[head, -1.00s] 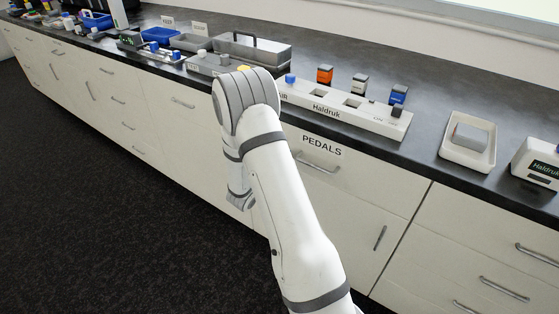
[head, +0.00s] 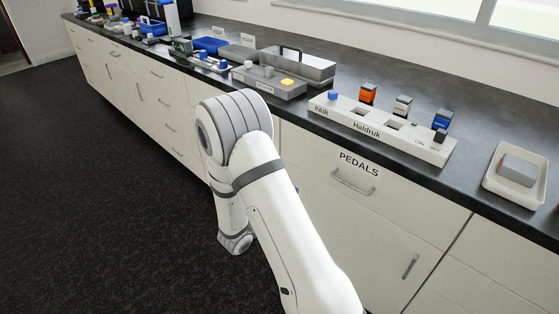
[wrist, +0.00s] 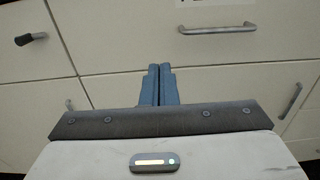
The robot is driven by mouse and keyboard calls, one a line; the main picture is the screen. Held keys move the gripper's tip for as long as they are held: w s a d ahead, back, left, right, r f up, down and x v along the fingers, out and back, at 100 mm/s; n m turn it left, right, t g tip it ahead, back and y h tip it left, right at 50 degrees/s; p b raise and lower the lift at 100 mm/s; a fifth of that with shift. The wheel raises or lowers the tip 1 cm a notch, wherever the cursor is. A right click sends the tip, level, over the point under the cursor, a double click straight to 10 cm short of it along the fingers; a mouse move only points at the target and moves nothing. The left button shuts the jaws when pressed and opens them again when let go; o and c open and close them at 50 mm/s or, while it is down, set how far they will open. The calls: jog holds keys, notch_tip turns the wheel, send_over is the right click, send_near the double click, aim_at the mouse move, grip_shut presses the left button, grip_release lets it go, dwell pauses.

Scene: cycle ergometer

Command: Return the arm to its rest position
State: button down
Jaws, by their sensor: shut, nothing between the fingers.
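My gripper (wrist: 160,86) shows in the wrist view with its two blue-grey fingers shut together and nothing between them. It faces the cream cabinet drawers (wrist: 240,105) below the counter. In the head view my arm is folded in front of the cabinets, its elbow raised to about counter height and its wrist hanging down. The gripper itself is hidden in the head view.
Drawer handles (head: 352,183) stick out. The dark floor (head: 100,220) at left is clear.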

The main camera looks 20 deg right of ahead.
jog(key=s+d+r+m+g+y+p, duration=0.25)
jog(key=s+r+m+g, duration=0.25)
jog(key=s+r+m, duration=0.25)
jog(key=s+d+r+m+g+y+p, duration=0.2)
jog(key=s+r+m+g+y+p, duration=0.1)
jog(key=s+r+m+g, duration=0.5)
jog(key=s+a+r+m+t+y+p, duration=0.4)
jog(key=s+a+r+m+t+y, duration=0.2)
jog(key=s+a+r+m+y, duration=0.1)
jog(key=a+r+m+y, duration=0.1)
jog(key=a+r+y, duration=0.1)
jog(key=a+y, duration=0.1)
jog(key=shift+s+a+r+m+t, duration=0.2)
jog(key=shift+s+r+m+t, duration=0.1)
jog(key=shift+r+m, duration=0.1)
jog(key=shift+w, duration=0.15)
